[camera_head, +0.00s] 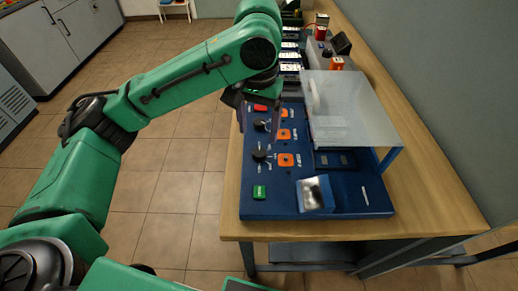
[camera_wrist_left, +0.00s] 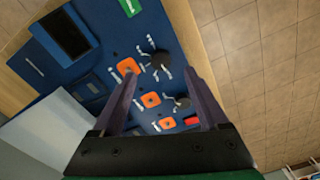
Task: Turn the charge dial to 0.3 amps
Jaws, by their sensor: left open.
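The blue charger panel (camera_head: 330,203) lies on the wooden bench. It carries two black dials with pale marks: a nearer dial (camera_head: 259,155) and a farther dial (camera_head: 262,125); labels are too small to read. My left gripper (camera_head: 258,118) is open and empty above the panel's left side, pointing down. In the left wrist view the nearer dial (camera_wrist_left: 160,61) shows between the fingertips of the left gripper (camera_wrist_left: 161,66), seemingly below them; contact cannot be told. The farther dial (camera_wrist_left: 183,101) shows between the fingers, closer to the palm. My right gripper is out of view.
Orange squares (camera_head: 286,160) sit beside the dials. A green button (camera_head: 259,192) is at the panel's near left, a red one (camera_head: 260,107) at the far left. A clear cover (camera_head: 350,110) stands over the right side. A tilted display (camera_head: 316,194) is at the front.

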